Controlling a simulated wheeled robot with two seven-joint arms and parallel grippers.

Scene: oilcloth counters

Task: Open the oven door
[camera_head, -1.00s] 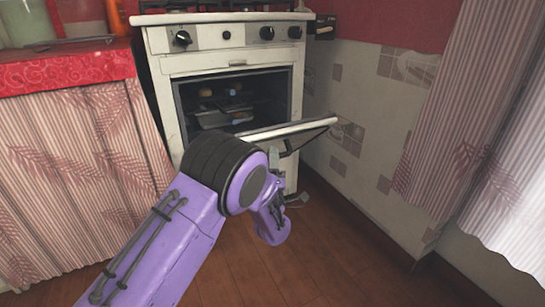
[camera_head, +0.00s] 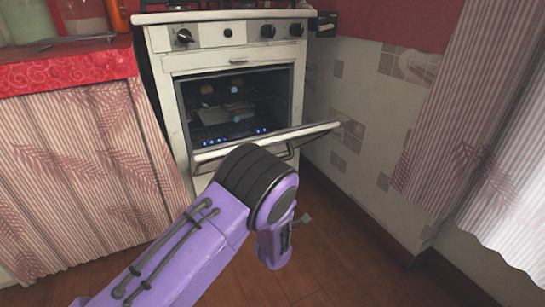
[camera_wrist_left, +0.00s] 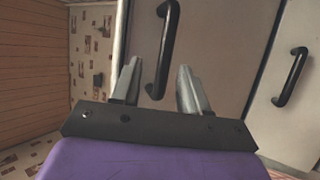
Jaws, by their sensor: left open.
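The white oven (camera_head: 235,62) stands against the back wall. Its door (camera_head: 315,131) is tilted down and forward, partly open, with the dark interior (camera_head: 240,105) showing above its top edge. My left arm crosses in front of the door's lower left part and hides some of it. My left gripper (camera_head: 304,219) is below and in front of the door, apart from its top edge. In the left wrist view my left gripper (camera_wrist_left: 155,88) is open, with a dark bar handle (camera_wrist_left: 168,45) on a pale panel beyond its fingers. I cannot tell whether they touch. My right gripper is not in view.
A counter with a red cloth (camera_head: 70,70) and a striped curtain (camera_head: 85,165) stands left of the oven. A tiled wall (camera_head: 365,110) and a pink curtain (camera_head: 440,130) are at the right. Wooden floor (camera_head: 330,265) is clear in front. A second dark handle (camera_wrist_left: 291,77) shows in the wrist view.

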